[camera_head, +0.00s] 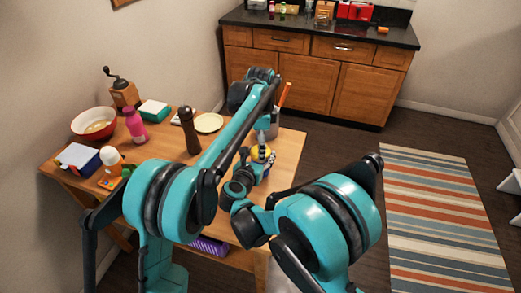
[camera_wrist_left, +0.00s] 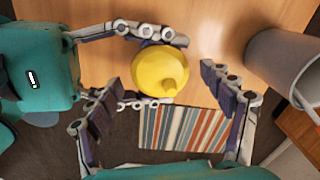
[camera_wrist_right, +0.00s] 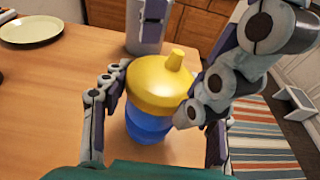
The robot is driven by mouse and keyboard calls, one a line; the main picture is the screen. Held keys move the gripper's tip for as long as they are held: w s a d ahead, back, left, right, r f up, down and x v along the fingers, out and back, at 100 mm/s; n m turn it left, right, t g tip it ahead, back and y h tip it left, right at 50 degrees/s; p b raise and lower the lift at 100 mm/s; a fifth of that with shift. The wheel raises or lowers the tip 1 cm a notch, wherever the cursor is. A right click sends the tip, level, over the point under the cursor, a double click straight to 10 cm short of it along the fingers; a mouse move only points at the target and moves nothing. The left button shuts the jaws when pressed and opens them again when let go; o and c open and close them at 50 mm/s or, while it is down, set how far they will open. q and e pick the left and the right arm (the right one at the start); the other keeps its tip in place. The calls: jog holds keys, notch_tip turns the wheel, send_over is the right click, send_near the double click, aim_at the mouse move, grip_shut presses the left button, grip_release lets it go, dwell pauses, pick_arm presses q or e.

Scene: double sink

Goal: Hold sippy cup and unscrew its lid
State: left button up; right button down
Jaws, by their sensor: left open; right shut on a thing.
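The sippy cup has a yellow lid (camera_head: 262,153) with a spout and a blue body (camera_wrist_right: 150,125). It stands upright at the right part of the wooden table. My right gripper (camera_wrist_right: 150,118) is shut on the blue body, with a finger on each side below the lid. My left gripper (camera_wrist_left: 162,88) is open above the cup. In the left wrist view the lid (camera_wrist_left: 160,72) lies between its spread fingers, nearer the upper side, with gaps on both sides. The left fingers overlap the lid's right side in the right wrist view; contact is unclear.
A grey container (camera_wrist_left: 285,60) stands close to the cup. A dark brown bottle (camera_head: 188,130), a cream plate (camera_head: 209,123), a pink bottle (camera_head: 135,125) and a red bowl (camera_head: 94,123) are farther left. The table edge is close to the cup.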

pick_arm(q)
jog(key=shift+r, duration=1.25)
pick_arm(e)
jog(key=shift+c, duration=2)
grip_release()
